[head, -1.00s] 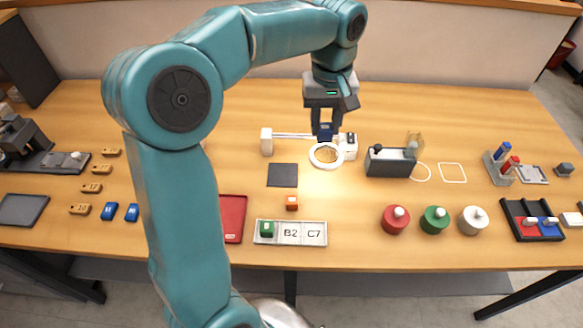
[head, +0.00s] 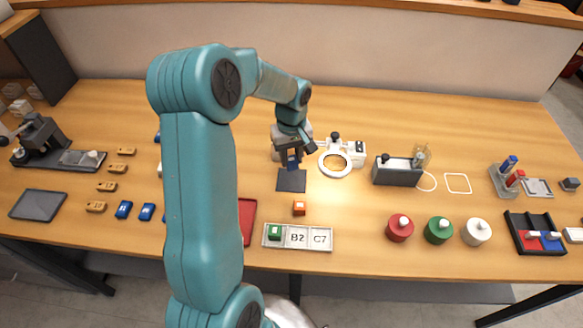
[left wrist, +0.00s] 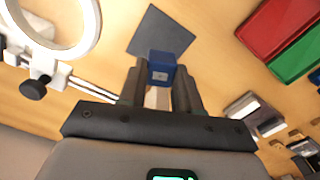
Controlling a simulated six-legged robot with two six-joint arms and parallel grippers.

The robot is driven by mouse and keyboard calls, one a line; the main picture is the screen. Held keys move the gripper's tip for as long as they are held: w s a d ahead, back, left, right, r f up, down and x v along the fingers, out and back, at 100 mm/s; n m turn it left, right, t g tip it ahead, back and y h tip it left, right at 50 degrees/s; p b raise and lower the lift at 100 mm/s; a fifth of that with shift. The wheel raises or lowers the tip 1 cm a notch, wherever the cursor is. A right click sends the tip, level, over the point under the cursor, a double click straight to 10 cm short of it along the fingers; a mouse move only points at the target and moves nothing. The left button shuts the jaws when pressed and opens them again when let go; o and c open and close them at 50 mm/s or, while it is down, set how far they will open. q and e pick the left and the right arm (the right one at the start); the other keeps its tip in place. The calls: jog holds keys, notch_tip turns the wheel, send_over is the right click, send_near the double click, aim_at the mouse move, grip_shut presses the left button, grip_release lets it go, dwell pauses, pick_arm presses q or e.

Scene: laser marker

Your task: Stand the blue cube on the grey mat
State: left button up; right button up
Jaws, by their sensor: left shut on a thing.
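My left gripper (head: 291,160) is shut on the blue cube (head: 293,165), with the fingers pointing down. The cube also shows between the fingers in the left wrist view (left wrist: 161,73). The dark grey square mat (head: 291,182) lies on the table just in front of the gripper in the head view. In the left wrist view the mat (left wrist: 160,32) appears beyond the cube, which overlaps its near edge. The gap between cube and mat is hard to judge. My right gripper is not in view.
A white ring lamp (head: 335,164) stands close right of the gripper. An orange cube (head: 299,208) lies in front of the mat. A red tray (head: 247,222) is partly hidden by my arm.

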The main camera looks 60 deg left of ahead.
pick_arm(q)
notch_tip(320, 180, down, 6)
jog(key=shift+w+r+p, duration=0.1)
jog(key=shift+p, duration=0.2)
jog(key=shift+f+b, duration=0.2)
jog(key=shift+b, duration=0.1)
jog(key=o, duration=1)
jog(key=shift+r, duration=0.1)
jog(key=shift+r, duration=0.1)
